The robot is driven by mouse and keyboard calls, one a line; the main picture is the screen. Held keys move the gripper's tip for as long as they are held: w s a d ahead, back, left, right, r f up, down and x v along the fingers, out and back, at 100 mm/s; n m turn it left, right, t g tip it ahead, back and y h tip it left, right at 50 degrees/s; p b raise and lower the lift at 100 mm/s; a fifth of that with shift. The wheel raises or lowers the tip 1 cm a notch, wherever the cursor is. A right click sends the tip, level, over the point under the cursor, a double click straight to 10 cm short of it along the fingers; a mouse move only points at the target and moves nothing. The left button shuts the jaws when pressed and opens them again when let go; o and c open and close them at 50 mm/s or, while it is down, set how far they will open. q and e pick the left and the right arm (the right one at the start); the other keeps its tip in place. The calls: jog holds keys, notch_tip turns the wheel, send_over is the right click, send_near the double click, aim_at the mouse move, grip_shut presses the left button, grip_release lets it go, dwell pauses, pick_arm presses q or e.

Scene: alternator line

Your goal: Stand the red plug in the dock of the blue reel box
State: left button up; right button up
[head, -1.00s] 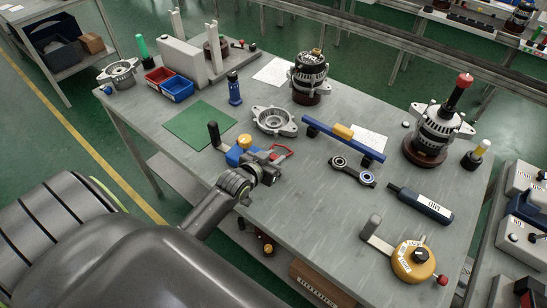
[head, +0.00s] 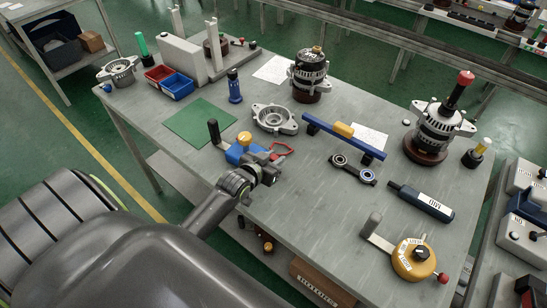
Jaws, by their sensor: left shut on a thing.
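The blue reel box (head: 236,154) stands at the near edge of the bench, with an orange-yellow knob (head: 244,138) on top and a black upright handle (head: 214,132) at its left. My left gripper (head: 270,165) is at its right side, low over the bench edge, and is shut. The thing in its jaws is small and mostly hidden by the fingers; I take it for the red plug. A thin red loop (head: 284,149), perhaps its cord, shows just beyond the fingers. The dock cannot be made out. My right gripper is not in view.
A grey housing (head: 273,119) stands just behind the red loop. A green mat (head: 200,124) lies to the left. A blue bar with a yellow grip (head: 343,131) and a double-ring link (head: 352,169) lie to the right. The bench between gripper and yellow disc (head: 413,259) is clear.

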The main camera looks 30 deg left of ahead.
pick_arm(q)
jog(key=shift+f+b, duration=0.5)
jog(key=shift+f, duration=0.4)
jog(key=o, duration=1.1)
jog(key=shift+c, duration=0.2)
jog(key=b+v, duration=0.2)
jog(key=v, duration=1.5)
jog(key=shift+s+r, duration=0.15)
jog(key=shift+r, duration=0.05)
